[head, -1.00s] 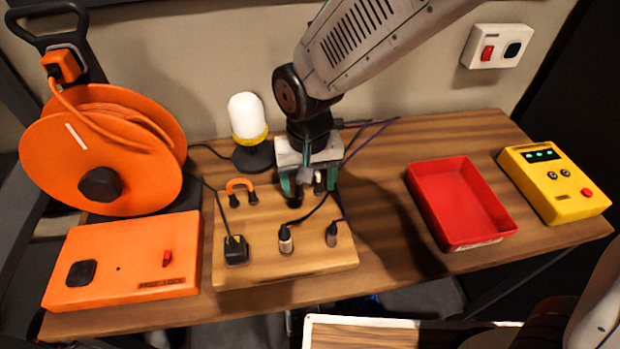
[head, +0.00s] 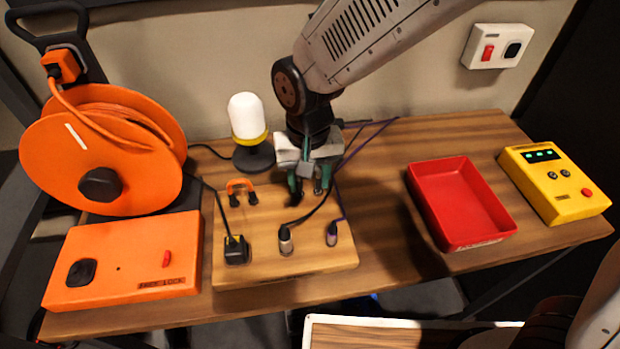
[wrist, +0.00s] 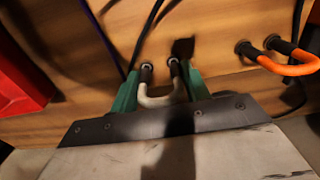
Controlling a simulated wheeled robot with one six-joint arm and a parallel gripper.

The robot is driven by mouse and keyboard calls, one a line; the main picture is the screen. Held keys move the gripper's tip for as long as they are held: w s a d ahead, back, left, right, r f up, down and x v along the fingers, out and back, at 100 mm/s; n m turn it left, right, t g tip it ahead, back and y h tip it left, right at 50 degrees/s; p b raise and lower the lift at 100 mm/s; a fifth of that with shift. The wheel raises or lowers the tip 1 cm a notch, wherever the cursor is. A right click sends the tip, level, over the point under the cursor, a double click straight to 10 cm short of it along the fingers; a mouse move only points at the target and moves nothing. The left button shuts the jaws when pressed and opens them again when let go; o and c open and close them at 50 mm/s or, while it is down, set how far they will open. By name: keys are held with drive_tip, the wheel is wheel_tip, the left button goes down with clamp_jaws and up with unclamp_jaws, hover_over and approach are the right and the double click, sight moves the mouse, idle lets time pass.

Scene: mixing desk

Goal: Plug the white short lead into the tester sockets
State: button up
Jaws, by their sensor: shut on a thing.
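My gripper (head: 311,186) is shut on the white short lead (wrist: 162,101), a small U-shaped lead with two black plugs. In the wrist view my green fingers (wrist: 161,88) press on its two sides, and the plug ends are at or very near the wooden board. I cannot tell if they still sit in it. In the head view my gripper mostly hides the lead. The yellow tester (head: 553,185) stands at the far right of the desk, with green lights, two dark round sockets (head: 558,174) and a red button.
The wooden board (head: 262,268) also holds an orange short lead (head: 241,184), a black plug (head: 236,250) and two upright plugs with cables. A red tray (head: 462,204) lies between board and tester. An orange reel (head: 85,150) and a white-yellow lamp (head: 247,118) stand left.

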drive_tip(key=shift+r, duration=2.55)
